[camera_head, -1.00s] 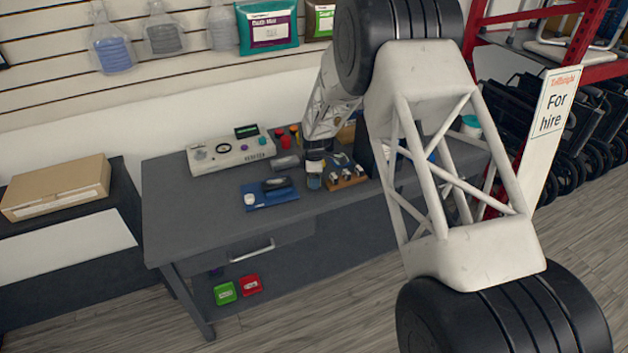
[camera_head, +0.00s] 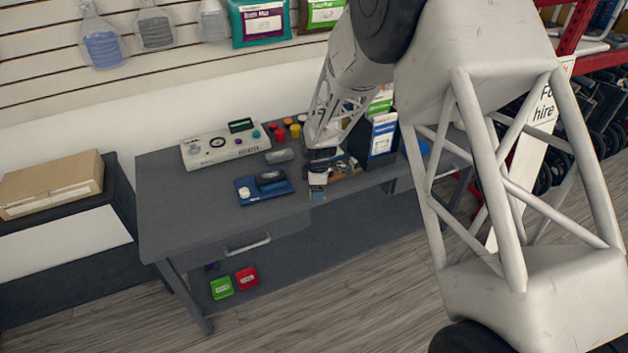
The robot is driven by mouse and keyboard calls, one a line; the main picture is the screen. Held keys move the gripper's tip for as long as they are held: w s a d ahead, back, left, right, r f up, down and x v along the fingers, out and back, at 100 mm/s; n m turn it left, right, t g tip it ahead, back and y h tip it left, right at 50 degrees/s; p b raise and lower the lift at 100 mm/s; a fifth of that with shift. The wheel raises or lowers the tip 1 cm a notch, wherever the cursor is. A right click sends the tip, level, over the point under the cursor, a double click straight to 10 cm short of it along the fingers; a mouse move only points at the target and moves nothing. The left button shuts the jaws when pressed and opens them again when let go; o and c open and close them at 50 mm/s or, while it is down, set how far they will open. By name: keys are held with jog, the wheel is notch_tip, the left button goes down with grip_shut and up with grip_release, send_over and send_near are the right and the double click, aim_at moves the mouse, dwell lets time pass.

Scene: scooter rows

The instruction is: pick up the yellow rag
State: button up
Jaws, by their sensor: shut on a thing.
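My gripper (camera_head: 317,188) points down near the front edge of the grey workbench, left of the wooden organiser. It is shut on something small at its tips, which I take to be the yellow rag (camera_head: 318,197). Only a small yellowish and blue-grey patch shows there, and the fingers and wrist hide the rest. I cannot tell whether it is clear of the bench (camera_head: 165,210). No other yellow cloth is plain to see.
Left of the gripper lies a blue mat (camera_head: 250,200) with a dark object and a white one. A control box (camera_head: 222,149) stands behind. The wooden organiser (camera_head: 345,172) and a black file holder (camera_head: 360,140) are close on the right. The bench's left end is clear.

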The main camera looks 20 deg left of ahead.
jog(key=shift+s+d+r, duration=0.1)
jog(key=shift+s+d, duration=0.35)
jog(key=shift+s, duration=0.25)
jog(key=shift+s+d+r, duration=0.1)
jog(key=shift+s+d, duration=0.3)
jog(key=shift+s, duration=0.25)
jog(key=o, duration=0.4)
jog(key=shift+c, duration=1.2)
jog(key=shift+w+a, duration=0.15)
jog(key=shift+a, duration=0.2)
jog(key=shift+w+a+r, duration=0.55)
jog(key=shift+a+r, duration=0.7)
jog(key=shift+a, duration=2.45)
jog(key=shift+w+a+r, duration=0.5)
jog(key=shift+a+r, duration=0.7)
jog(key=shift+a, duration=2.5)
jog(key=shift+w+a+r, duration=0.55)
jog(key=shift+a+r, duration=0.7)
jog(key=shift+a, duration=2.45)
